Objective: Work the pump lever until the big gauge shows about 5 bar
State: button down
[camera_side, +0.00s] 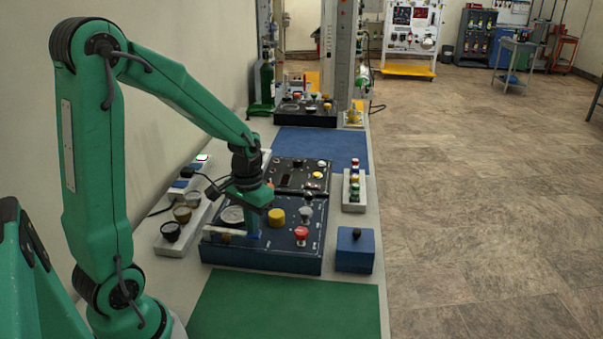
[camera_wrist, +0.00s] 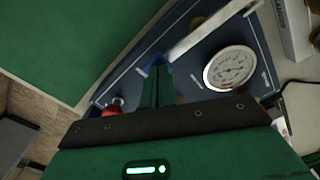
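The pump lever (camera_side: 228,233) is a pale bar at the near left of the dark blue panel (camera_side: 262,258). In the wrist view the lever (camera_wrist: 212,30) runs from beside the fingertips to the upper right. The big gauge (camera_side: 232,215) has a white round face and also shows in the wrist view (camera_wrist: 230,68); its reading is too small to tell. My gripper (camera_side: 253,234) points down at the lever's right end. In the wrist view its fingers (camera_wrist: 157,66) look shut, beside a blue part at the lever's end. I cannot tell whether they touch the lever.
A yellow knob (camera_side: 276,217) and a red knob (camera_side: 301,233) stand right of my gripper. A blue box (camera_side: 355,250) with a black knob is right of the panel. A grey strip with dark dials (camera_side: 171,231) is left. The green mat (camera_side: 285,305) in front is clear.

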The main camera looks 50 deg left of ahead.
jog(key=shift+s, duration=0.1)
jog(key=shift+r, duration=1.95)
notch_tip(320, 180, up, 7)
dwell(0.4)
jog(key=s+d+r+m+t, duration=0.3)
jog(key=s+d+r+t, duration=0.1)
jog(key=s+d, duration=0.4)
jog(key=shift+s+d+r+t, duration=0.35)
jog(key=shift+d+t, duration=0.45)
jog(key=shift+d, duration=0.4)
dwell(1.1)
